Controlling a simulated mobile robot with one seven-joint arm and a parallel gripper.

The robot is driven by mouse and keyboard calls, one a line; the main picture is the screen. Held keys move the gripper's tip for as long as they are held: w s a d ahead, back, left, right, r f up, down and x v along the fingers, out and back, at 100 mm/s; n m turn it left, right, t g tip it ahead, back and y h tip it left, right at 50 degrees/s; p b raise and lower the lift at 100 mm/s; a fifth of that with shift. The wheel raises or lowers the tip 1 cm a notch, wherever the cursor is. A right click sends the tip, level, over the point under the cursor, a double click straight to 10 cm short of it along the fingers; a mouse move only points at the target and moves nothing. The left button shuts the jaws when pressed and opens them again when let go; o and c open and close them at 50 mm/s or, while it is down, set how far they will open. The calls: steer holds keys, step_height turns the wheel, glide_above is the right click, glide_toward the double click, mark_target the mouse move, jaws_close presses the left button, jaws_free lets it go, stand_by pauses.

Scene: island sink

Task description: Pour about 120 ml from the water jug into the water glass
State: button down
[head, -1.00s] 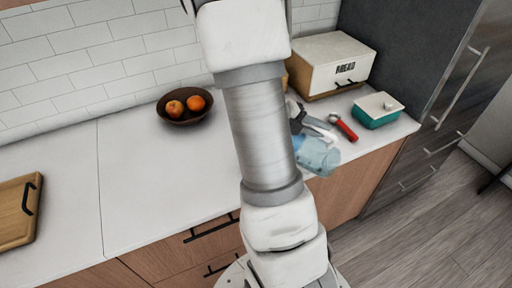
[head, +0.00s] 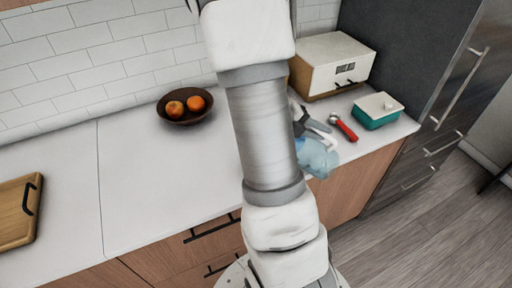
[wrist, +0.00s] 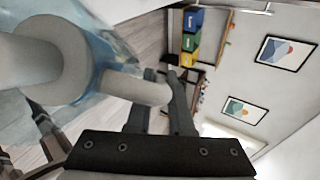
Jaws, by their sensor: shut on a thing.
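The water jug (head: 319,160) is pale blue and see-through. In the head view it hangs right of my arm by the counter's front edge, tilted and partly hidden by the arm. In the wrist view its clear body (wrist: 112,50) fills the upper left, with a thick pale handle (wrist: 135,87) running toward my fingers. My gripper (wrist: 162,80) is shut on this handle. In the head view my gripper (head: 303,120) is mostly behind my arm. I cannot make out the water glass in either view; the arm hides part of the counter. The water level is unclear.
A fruit bowl (head: 184,118) sits at the back. A cutting board (head: 18,215) lies far left. The counter between is clear.

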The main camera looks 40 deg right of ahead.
mark_target(333, 139)
steer(key=shift+s+d+f+t+y, duration=0.3)
steer(key=shift+s+f+y, duration=0.15)
steer(key=shift+f, duration=0.15)
steer(key=shift+s+d+r+m+p, duration=0.1)
steer(key=shift+m+p, duration=0.2)
steer(key=shift+p, duration=0.2)
steer(key=shift+s+d+f+m+t+y+p, duration=0.2)
steer(key=shift+s+d+t+y+p, duration=0.1)
steer(key=shift+t+y+p, duration=0.25)
steer(key=shift+s+d+f+m+t+y+p, duration=0.2)
steer(key=shift+s+t+y+p, duration=0.1)
steer(key=shift+t+y+p, duration=0.25)
steer(key=shift+s+d+f+t+y, duration=0.45)
steer(key=shift+s+t, duration=0.15)
steer(key=shift+t, duration=0.1)
steer(key=shift+s+d+f+m+t+y+p, duration=0.4)
steer(key=shift+s+d+f+t+y, duration=0.1)
steer(key=shift+s+f+t+y, duration=0.15)
steer(key=shift+s+d+f+t+y, duration=0.2)
steer(key=shift+f+t+y, duration=0.1)
steer(key=shift+f+t, duration=0.15)
steer(key=shift+s+d+f+t+y, duration=0.15)
steer(key=shift+f+t+y, duration=0.15)
steer(key=shift+f, duration=0.25)
steer(key=shift+s+d+f+m+t+y, duration=0.15)
steer(key=shift+f+m+t+y, duration=0.25)
steer(key=shift+f+t, duration=0.45)
steer(key=shift+f, duration=0.1)
